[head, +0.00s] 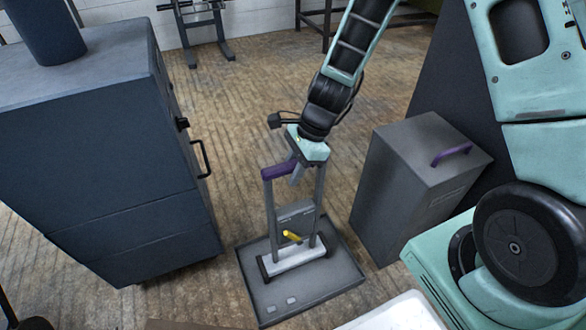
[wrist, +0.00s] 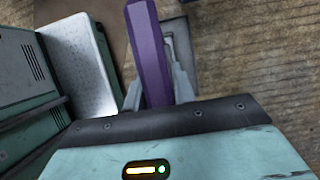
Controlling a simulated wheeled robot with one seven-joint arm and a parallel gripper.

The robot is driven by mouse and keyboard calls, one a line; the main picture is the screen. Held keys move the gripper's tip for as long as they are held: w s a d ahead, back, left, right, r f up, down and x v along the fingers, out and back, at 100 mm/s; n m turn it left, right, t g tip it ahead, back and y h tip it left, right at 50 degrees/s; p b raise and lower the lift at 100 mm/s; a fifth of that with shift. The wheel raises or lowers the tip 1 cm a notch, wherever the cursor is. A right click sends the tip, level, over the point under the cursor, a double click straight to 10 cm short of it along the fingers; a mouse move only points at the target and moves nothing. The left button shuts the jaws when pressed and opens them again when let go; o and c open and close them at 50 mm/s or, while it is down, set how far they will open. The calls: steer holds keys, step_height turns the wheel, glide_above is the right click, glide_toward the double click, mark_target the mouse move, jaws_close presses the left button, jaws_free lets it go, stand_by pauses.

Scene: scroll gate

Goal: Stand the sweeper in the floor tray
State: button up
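The sweeper (head: 295,261) is a grey upright frame with a purple top handle (head: 279,171), a yellow lever (head: 291,236) and a pale base with dark ends. It stands nearly upright over the dark floor tray (head: 335,285), its base within the tray's outline. I cannot tell whether the base touches the tray floor. My gripper (head: 299,172) is at the right part of the purple handle. In the wrist view, the fingers lie close against both sides of the purple handle (wrist: 150,50). The gripper body hides part of the handle.
A dark cabinet (head: 110,190) with a side handle stands left of the tray. A grey box (head: 405,190) with a purple handle stands close on the right. A white surface (head: 400,315) is at the bottom edge. Wooden floor is open behind the sweeper.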

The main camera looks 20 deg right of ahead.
steer(key=o, duration=0.4)
